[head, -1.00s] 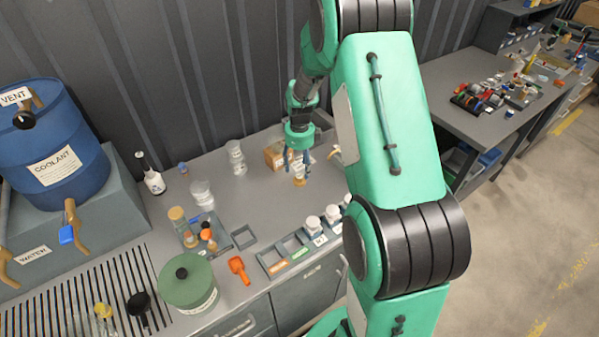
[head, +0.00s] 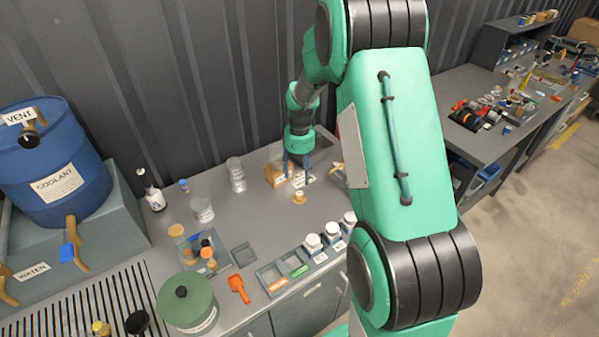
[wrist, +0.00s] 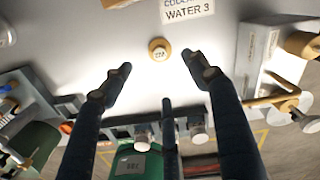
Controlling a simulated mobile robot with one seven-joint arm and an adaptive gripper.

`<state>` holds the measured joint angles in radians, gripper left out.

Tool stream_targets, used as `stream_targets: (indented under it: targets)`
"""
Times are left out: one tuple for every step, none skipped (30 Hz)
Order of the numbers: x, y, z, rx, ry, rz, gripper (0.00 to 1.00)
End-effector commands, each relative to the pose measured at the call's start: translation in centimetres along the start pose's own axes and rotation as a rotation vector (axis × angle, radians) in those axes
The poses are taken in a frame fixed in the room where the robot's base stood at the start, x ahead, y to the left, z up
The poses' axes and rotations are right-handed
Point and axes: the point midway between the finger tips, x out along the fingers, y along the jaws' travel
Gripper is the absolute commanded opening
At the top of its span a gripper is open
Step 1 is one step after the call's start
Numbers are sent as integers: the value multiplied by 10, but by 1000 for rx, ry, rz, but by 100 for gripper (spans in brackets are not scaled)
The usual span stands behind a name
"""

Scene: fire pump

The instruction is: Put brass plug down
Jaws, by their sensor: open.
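The brass plug (head: 299,197) stands on the grey bench top, in front of a cardboard box. In the wrist view the brass plug (wrist: 159,50) shows from above as a round tan top with a dark mark, resting on the bare grey surface. My gripper (head: 299,168) is above and slightly behind the plug in the head view. The plug lies beyond the fingertips and appears clear of both.
A cardboard box (head: 279,174) and a white label reading WATER 3 (wrist: 187,10) are close to the plug. White-lidded jars (head: 332,232) stand in a tray row at the bench front. An orange scoop (head: 238,288) lies left. Bare bench surrounds the plug.

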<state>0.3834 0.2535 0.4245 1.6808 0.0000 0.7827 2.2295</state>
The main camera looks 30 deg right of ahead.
Motion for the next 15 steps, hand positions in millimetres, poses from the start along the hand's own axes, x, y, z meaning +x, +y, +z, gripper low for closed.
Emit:
stream_targets:
  targets:
    - [0,0,0,0,0,0,60]
    - [0,0,0,0,0,0,60]
    - [0,0,0,0,0,0,60]
    - [0,0,0,-1,0,0,60]
    - [-1,0,0,-3,0,0,60]
    - [-2,1,0,-7,-1,-1,60]
    - [-4,2,1,-13,-2,-3,60]
    - [-6,3,1,-21,-3,-4,60]
    - [-10,4,2,-35,-5,-7,60]
    - [-14,6,2,-51,-8,-10,60]
    - [-18,8,3,-68,-10,-13,60]
    - [-25,13,4,-98,-13,-17,60]
    - [-30,16,4,-123,-15,-21,60]
    - [-37,20,5,-152,-18,-26,60]
    - [-47,26,6,-195,-23,-34,60]
